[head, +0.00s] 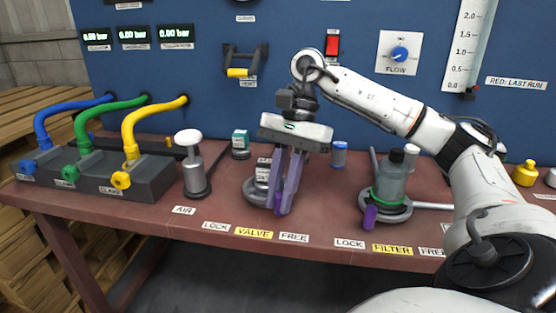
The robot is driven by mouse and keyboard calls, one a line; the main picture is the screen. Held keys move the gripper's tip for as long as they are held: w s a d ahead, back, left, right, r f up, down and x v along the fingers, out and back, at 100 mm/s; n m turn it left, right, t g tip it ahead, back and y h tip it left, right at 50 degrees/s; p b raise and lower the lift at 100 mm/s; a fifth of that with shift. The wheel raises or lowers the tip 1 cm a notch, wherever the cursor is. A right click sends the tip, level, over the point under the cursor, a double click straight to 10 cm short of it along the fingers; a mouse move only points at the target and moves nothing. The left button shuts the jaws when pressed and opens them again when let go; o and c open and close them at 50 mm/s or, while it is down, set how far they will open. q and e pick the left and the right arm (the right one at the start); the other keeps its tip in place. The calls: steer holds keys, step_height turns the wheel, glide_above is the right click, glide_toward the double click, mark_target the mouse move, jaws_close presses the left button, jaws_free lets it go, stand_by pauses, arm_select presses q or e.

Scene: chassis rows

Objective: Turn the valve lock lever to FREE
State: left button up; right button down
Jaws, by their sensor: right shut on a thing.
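The valve unit's round grey base (254,192) stands on the bench behind the LOCK, VALVE and FREE labels. My right gripper (282,207) points down at the front right of this base, its two long fingers closed around the purple handle of the valve lock lever (278,202). The fingers hide most of the lever. The handle is above the bench edge between the VALVE label (253,233) and the FREE label (294,238), nearer FREE. The LOCK label (216,226) is to the left. My left gripper is out of view.
The filter unit (391,183), with its own purple lever (370,217), stands to the right. An air post (191,165) stands to the left, beside a dark block (147,178) with coloured hoses. The blue panel (210,80) rises behind.

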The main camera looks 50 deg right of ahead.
steer(key=c, duration=1.8)
jaws_free()
steer(key=shift+d+r, duration=0.1)
steer(key=shift+d, duration=0.1)
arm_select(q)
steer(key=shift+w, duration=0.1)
arm_select(e)
steer(key=shift+o, duration=0.7)
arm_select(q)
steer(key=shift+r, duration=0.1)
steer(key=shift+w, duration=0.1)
